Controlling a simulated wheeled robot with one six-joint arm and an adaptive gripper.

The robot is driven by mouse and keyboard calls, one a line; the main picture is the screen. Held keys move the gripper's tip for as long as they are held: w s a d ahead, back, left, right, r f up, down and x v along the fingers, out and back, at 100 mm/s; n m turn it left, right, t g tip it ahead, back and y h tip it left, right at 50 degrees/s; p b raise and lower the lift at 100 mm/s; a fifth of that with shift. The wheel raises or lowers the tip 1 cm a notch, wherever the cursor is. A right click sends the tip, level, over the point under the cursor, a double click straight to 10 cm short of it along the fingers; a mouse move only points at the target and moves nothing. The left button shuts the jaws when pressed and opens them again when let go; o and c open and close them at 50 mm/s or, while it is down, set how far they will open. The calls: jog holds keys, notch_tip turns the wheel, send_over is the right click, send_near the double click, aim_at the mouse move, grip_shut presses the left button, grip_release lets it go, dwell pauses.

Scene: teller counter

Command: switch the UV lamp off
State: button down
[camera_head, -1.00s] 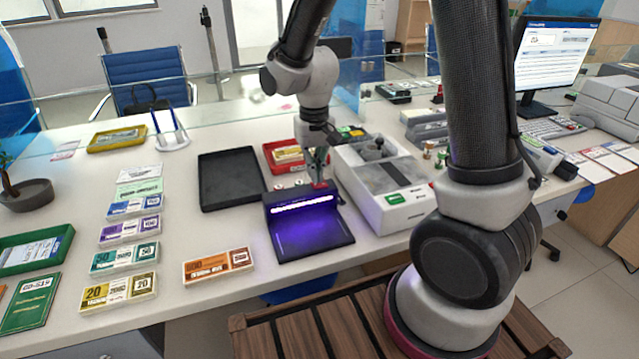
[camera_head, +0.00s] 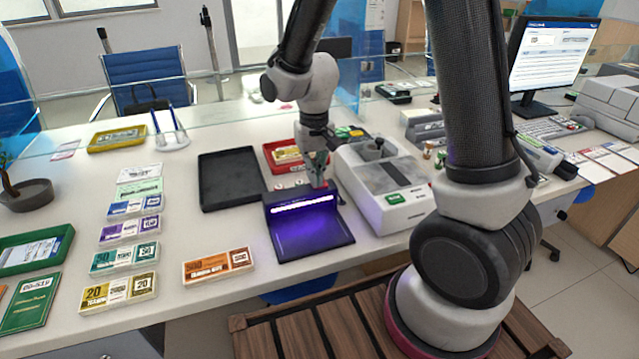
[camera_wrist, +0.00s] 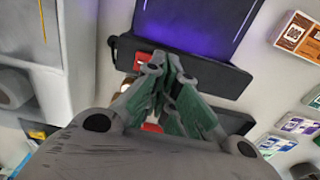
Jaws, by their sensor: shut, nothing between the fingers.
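The UV lamp (camera_head: 290,206) is a black unit on the counter with a lit white-violet tube and a purple glow on its base plate. In the wrist view its dark housing (camera_wrist: 215,72) lies just beyond my fingertips, with the purple-lit plate above. A red part (camera_wrist: 141,58), perhaps the switch, shows on the housing beside my fingertips and is partly hidden by them. My gripper (camera_head: 318,184) is shut and empty, pointing down at the back right of the lamp's top. It also shows in the wrist view (camera_wrist: 165,62). Contact with the red part cannot be told.
A white-grey machine (camera_head: 415,214) stands close to the right of the lamp. A black tray (camera_head: 205,196) and a red tray (camera_head: 270,160) lie behind. A boxed brown note bundle (camera_head: 218,267) lies to the left. A clear screen crosses the counter's back.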

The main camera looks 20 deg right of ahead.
jog(key=shift+f, duration=0.55)
jog(key=shift+r, duration=3.55)
jog(key=s+d+r+t, duration=0.2)
jog(key=s+d+r, duration=0.5)
jog(key=s, duration=0.2)
jog(key=s+d+r+t, duration=0.2)
jog(key=s+d+r, duration=0.6)
jog(key=s, duration=0.2)
